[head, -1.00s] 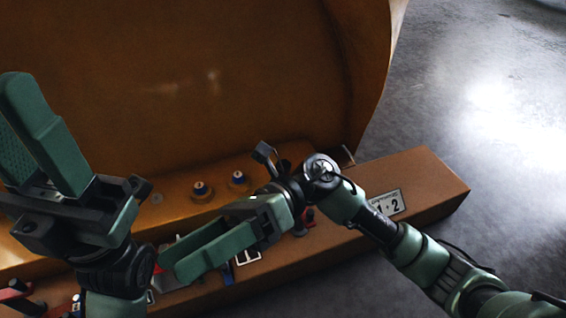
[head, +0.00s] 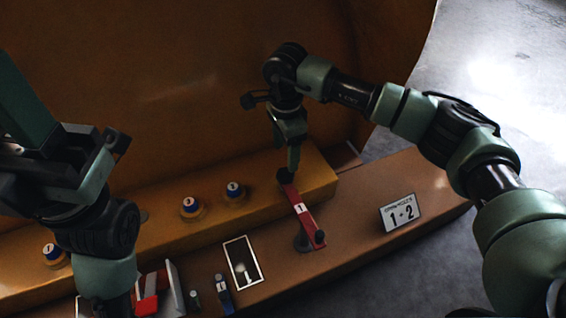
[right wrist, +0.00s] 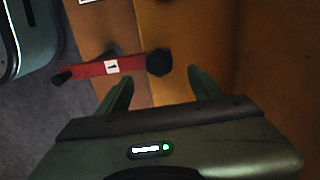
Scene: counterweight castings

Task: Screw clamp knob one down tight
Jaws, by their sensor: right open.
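A red clamp bar (head: 305,222) labelled 1 reaches from the brown beam to the orange ledge. A round black knob (head: 286,176) sits at its ledge end; it also shows in the right wrist view (right wrist: 159,63). My right gripper (head: 291,166) points down just over this knob, which partly hides behind the fingertips in the head view. In the right wrist view its two fingers (right wrist: 160,77) are apart, with the knob in line with the gap, slightly beyond the tips. My left gripper (head: 25,125) is at the upper left, partly cut off, away from the clamp.
A plate marked 1 and 2 (head: 400,212) stands on the brown beam (head: 345,230). Several blue-topped studs (head: 191,205) stand on the orange ledge (head: 150,245). A white-framed marking (head: 243,262) and small red and blue parts (head: 222,293) lie left of the clamp. The large casting wall rises behind.

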